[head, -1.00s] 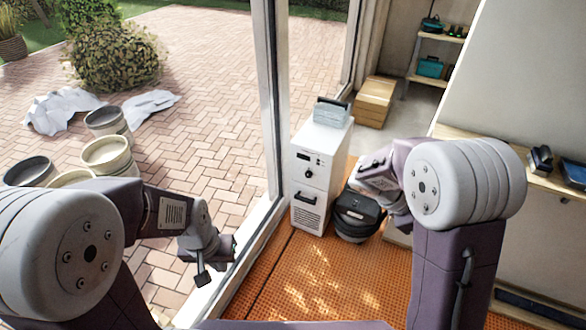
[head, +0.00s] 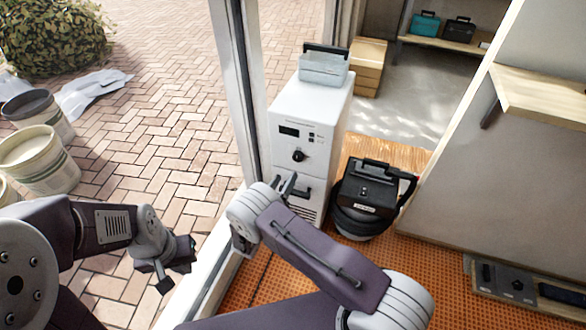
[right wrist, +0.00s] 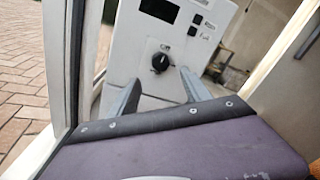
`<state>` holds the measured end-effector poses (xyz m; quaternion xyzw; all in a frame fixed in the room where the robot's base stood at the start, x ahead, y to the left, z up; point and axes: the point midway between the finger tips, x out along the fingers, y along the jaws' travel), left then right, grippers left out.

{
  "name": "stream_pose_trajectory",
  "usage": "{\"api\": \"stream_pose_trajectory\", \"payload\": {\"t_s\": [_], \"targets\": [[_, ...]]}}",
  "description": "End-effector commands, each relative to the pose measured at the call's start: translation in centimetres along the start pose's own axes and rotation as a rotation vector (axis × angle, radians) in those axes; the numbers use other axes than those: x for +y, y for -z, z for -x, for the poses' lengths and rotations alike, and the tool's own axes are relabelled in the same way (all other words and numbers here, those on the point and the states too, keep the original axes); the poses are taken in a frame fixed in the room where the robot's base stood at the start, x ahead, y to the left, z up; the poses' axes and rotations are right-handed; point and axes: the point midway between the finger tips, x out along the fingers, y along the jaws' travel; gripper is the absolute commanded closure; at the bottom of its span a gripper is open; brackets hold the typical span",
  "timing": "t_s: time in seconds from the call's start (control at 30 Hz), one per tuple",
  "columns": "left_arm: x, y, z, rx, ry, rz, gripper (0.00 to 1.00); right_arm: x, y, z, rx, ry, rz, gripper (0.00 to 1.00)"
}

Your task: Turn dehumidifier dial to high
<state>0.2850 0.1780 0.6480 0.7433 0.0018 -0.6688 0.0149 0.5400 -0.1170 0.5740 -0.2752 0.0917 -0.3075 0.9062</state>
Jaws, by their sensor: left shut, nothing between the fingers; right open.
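The white dehumidifier (head: 307,115) stands upright by the glass door frame, with a dark display and a black dial (head: 298,155) on its front. In the right wrist view the dial (right wrist: 160,62) sits on a pale plate below the display; its setting is too small to read. My right gripper (head: 287,184) is open and empty, just in front of the dehumidifier and below the dial in the head view. In the right wrist view its fingers (right wrist: 160,90) spread either side of the dial, apart from it. My left gripper (head: 177,276) is shut and empty at lower left.
A clear container with a dark handle (head: 324,68) sits on the dehumidifier. A black vacuum-like canister (head: 367,198) stands close on its right. The door frame (head: 238,85) runs close on the left. Orange matting (head: 257,290) covers the floor. A wooden shelf (head: 540,96) juts out at right.

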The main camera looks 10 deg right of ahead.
Motion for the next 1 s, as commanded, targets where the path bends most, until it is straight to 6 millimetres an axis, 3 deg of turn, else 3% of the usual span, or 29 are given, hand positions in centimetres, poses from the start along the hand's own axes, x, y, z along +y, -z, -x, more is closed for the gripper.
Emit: {"api": "stream_pose_trajectory", "payload": {"t_s": [0.17,0.5,0.63,0.87,0.9,1.0], "targets": [[0.0,0.0,-0.4,0.001,0.000,0.000,1.00,-0.1,0.1,-1.3,0.003,0.004,-0.002,0.43],[-0.1,-0.2,-2.5,0.000,0.000,0.000,1.00,-0.1,0.1,-7.9,0.003,0.004,-0.003,0.43],[-0.1,-0.2,-2.7,0.000,0.000,0.000,1.00,-0.2,0.0,-9.0,0.002,0.003,-0.001,0.43],[-0.1,-0.2,-2.6,0.000,0.000,0.000,1.00,-0.2,-0.2,-9.2,0.002,0.001,-0.001,0.43],[-0.1,-0.2,-2.6,0.000,0.000,0.000,1.00,-0.2,-0.1,-9.2,0.002,0.002,-0.001,0.46],[-0.1,-0.2,-2.6,0.000,0.000,0.000,1.00,-0.2,-0.1,-9.2,0.002,0.002,-0.001,0.74]]}}
